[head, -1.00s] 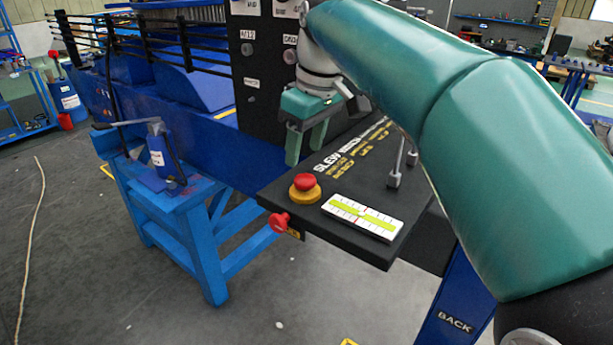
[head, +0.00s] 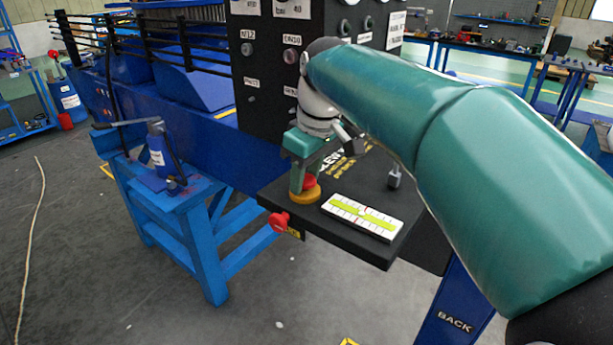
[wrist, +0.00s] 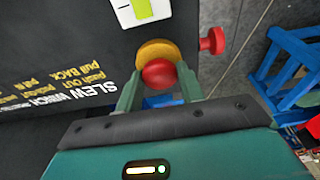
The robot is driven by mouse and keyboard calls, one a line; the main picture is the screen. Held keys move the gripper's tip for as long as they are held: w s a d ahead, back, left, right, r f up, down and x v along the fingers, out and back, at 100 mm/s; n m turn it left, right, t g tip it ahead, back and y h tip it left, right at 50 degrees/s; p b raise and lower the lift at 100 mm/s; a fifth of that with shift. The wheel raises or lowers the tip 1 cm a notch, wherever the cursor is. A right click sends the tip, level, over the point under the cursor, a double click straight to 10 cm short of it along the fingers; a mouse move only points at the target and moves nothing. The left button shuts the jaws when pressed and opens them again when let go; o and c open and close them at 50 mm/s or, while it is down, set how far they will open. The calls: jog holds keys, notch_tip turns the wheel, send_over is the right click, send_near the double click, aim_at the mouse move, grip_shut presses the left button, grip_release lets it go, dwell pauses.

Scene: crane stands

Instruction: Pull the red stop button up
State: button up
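The red stop button (head: 310,182) sits on a round yellow base (head: 305,197) on the black control panel (head: 352,245). In the head view my gripper (head: 304,178) has its fingers down at the button and partly hides it. In the wrist view the red button (wrist: 158,73) lies between the two green fingers of my gripper (wrist: 159,82), one on each side. The fingers are apart and look open around the button; a firm hold on it does not show. The yellow base (wrist: 155,48) shows just beyond the red cap.
A second red knob (head: 279,222) sticks out from the panel's front edge. A white and green level gauge (head: 362,217) lies right of the button. A small lever (head: 395,175) stands farther right. A black box with labels (head: 262,75) rises behind. A blue stand (head: 205,240) is at left.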

aim_at(306, 178)
jog(key=shift+c, duration=0.7)
jog(key=shift+r, duration=0.6)
jog(key=o, duration=0.9)
jog(key=shift+c, duration=0.2)
jog(key=shift+r, duration=0.1)
jog(key=shift+r, duration=3.45)
jog(key=shift+s, duration=0.1)
